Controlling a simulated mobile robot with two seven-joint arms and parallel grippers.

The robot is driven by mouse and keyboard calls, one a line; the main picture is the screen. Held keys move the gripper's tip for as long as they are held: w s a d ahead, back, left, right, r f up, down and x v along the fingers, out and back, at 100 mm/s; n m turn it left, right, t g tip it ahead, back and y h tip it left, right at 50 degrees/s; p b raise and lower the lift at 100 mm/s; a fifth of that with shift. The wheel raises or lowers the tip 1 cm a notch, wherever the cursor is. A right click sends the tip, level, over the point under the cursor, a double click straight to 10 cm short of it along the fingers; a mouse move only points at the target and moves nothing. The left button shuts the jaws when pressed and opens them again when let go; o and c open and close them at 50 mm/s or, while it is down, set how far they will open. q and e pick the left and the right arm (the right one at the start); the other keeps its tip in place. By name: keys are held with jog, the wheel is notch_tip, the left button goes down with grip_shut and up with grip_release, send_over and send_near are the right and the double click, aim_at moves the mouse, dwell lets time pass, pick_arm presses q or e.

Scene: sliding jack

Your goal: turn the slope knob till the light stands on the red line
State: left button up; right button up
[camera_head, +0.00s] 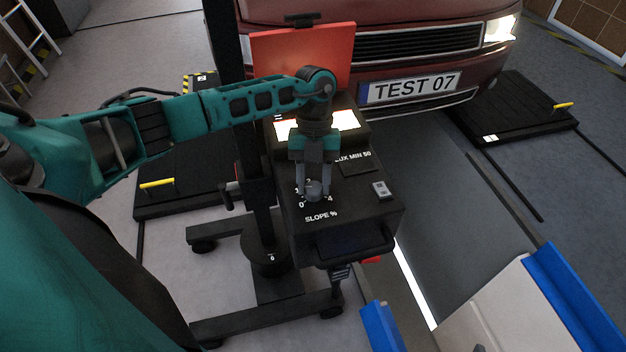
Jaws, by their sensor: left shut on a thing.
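The slope knob (314,189) sits on the top of a dark tester box (360,214), with the numbers of its dial around it and "SLOPE %" printed below. My left gripper (314,186) points down over the knob and is shut on it. Behind the gripper a bright lit window (346,120) shows on the box. My left arm and wrist cover part of this window, and I cannot make out a red line on it. My right gripper is not in view.
A red car with plate "TEST 07" (408,88) stands close behind the box. A red panel (310,54) rises behind my wrist. The box is on a wheeled stand with a black column (253,170). A small grey switch (381,190) sits right of the knob.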

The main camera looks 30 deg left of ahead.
pick_arm(q)
jog(key=shift+d+m+y, duration=0.1)
jog(key=shift+m+y, duration=0.4)
jog(key=shift+m, duration=0.7)
jog(key=shift+g, duration=0.3)
jog(key=o, duration=1.1)
jog(key=shift+c, duration=0.2)
jog(key=v, duration=1.3)
jog(key=shift+s+d, duration=0.1)
jog(key=shift+s, duration=0.1)
